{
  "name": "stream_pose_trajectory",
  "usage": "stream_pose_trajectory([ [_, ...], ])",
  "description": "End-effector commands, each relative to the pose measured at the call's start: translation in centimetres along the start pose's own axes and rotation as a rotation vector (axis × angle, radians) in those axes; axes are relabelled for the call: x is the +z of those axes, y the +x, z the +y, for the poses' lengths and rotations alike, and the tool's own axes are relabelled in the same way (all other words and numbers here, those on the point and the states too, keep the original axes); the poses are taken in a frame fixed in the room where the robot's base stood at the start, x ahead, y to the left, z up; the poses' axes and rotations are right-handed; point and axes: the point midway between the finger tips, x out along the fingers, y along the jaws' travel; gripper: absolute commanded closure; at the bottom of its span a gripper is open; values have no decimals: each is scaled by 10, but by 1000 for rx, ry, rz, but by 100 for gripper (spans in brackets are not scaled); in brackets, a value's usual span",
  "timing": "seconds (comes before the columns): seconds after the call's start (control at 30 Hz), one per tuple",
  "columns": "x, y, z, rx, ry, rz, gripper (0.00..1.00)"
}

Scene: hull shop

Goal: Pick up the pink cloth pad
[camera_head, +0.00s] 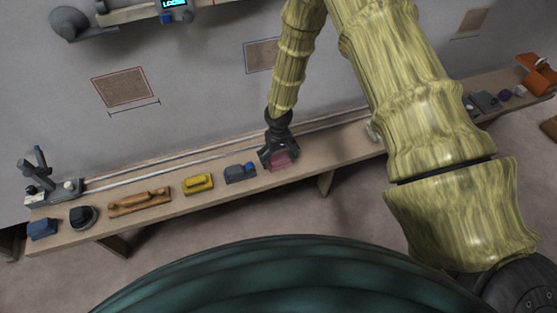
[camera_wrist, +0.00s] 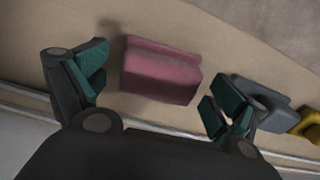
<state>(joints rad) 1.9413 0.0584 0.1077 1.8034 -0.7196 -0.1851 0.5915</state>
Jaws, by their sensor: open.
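The pink cloth pad (camera_head: 280,162) lies on the long wooden bench, below my gripper (camera_head: 277,158) in the head view. In the wrist view the pink cloth pad (camera_wrist: 160,72) is a folded, soft-edged block lying between my gripper's two fingers (camera_wrist: 158,90). The fingers are spread, with one at the left and one at the right of the pad. A gap shows between each finger and the pad, so I see no contact. In the head view the gripper hides part of the pad.
On the bench (camera_head: 222,193), a blue-grey item (camera_head: 240,173) lies just left of the pad, close by the finger at right in the wrist view (camera_wrist: 262,100). Further left are a yellow item (camera_head: 198,184) and a wooden tool (camera_head: 139,202). A rail runs along the wall side.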

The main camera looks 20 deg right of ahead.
Motion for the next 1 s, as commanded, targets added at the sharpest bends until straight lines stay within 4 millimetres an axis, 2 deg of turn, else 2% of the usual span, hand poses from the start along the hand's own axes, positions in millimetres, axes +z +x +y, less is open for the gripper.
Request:
stream_pose_trajectory([
  [0.07,0,0,0,0,0,0,4],
  [0.33,0,0,0,0,0,0,51],
  [0.37,0,0,0,0,0,0,53],
  [0.77,0,-4,0,0,1,1,53],
  [1.0,-1,-24,0,-1,1,2,53],
])
